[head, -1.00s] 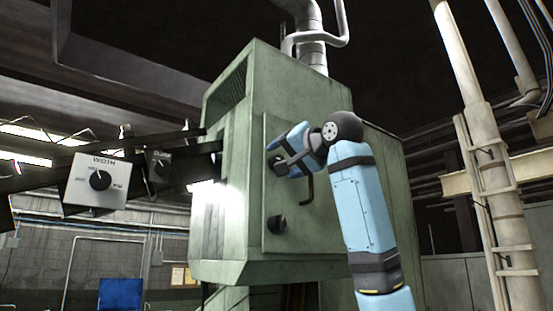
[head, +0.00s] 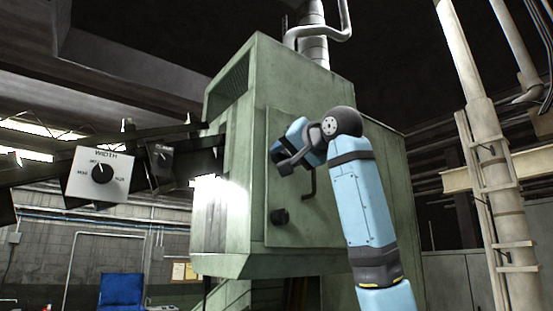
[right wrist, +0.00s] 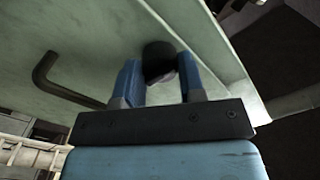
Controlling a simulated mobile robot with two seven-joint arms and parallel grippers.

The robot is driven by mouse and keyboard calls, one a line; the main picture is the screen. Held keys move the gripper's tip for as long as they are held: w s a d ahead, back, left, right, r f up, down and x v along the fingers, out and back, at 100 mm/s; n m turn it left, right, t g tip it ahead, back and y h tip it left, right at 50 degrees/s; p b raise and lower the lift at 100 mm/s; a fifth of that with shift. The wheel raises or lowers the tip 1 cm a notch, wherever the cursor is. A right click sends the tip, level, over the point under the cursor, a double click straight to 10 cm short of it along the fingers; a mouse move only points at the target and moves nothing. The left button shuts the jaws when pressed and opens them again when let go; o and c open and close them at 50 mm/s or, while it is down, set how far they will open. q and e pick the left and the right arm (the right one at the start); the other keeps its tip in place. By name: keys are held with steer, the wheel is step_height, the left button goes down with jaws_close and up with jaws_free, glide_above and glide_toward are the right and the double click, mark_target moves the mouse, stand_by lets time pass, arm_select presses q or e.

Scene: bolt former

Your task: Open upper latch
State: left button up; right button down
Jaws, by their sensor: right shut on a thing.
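The green machine's door (head: 300,225) is closed flat against the housing. Its upper latch, a dark knob (right wrist: 158,58), sits between the blue fingers of my right gripper (right wrist: 160,82) in the right wrist view. The right gripper (head: 284,163) is shut on it, at the door's upper left in the head view. My wrist hides the upper latch there. The lower latch (head: 279,216), a similar dark knob, is below it near the door's left edge. My left gripper is not in view.
A bent dark door handle (head: 309,187) hangs just right of the latches; it also shows in the right wrist view (right wrist: 62,82). A WIDTH dial panel (head: 99,176) is at the left. A pipe column (head: 495,160) stands at the right.

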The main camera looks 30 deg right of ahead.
steer(key=m+b, duration=0.1)
steer(key=m, duration=0.2)
steer(key=shift+a+f, duration=0.1)
steer(key=shift+f, duration=0.05)
steer(key=m, duration=0.3)
steer(key=shift+b, duration=0.4)
steer(key=m, duration=0.3)
steer(key=shift+b, duration=0.35)
steer(key=shift+m, duration=0.7)
steer(key=c, duration=0.5)
jaws_free()
